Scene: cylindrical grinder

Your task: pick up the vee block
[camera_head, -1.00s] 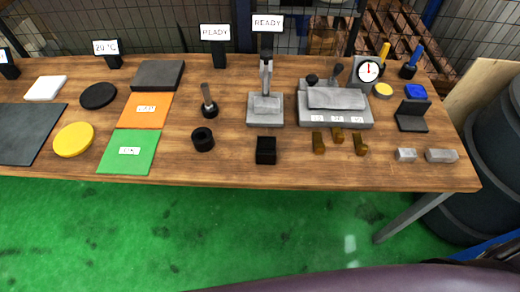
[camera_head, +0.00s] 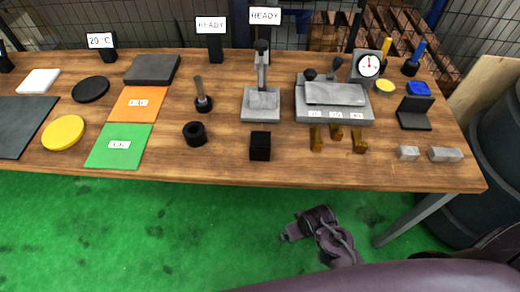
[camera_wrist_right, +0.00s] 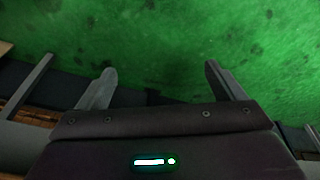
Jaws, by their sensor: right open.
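A small black block (camera_head: 260,146), which I take to be the vee block, stands near the front edge of the wooden table in the head view. Its groove cannot be made out clearly. My right gripper (camera_head: 308,225) shows below the table's front edge, over the green floor, to the lower right of the block and apart from it. In the right wrist view my right gripper (camera_wrist_right: 160,70) has its fingers spread with nothing between them. The block does not show in that view. My left gripper is not in view.
A black ring (camera_head: 194,134) lies left of the block, and brass pieces (camera_head: 337,133) stand to its right. A grey stand (camera_head: 261,104) is behind it. Grey blocks (camera_head: 445,154) lie at the right end of the table (camera_head: 225,165). The strip in front of the block is clear.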

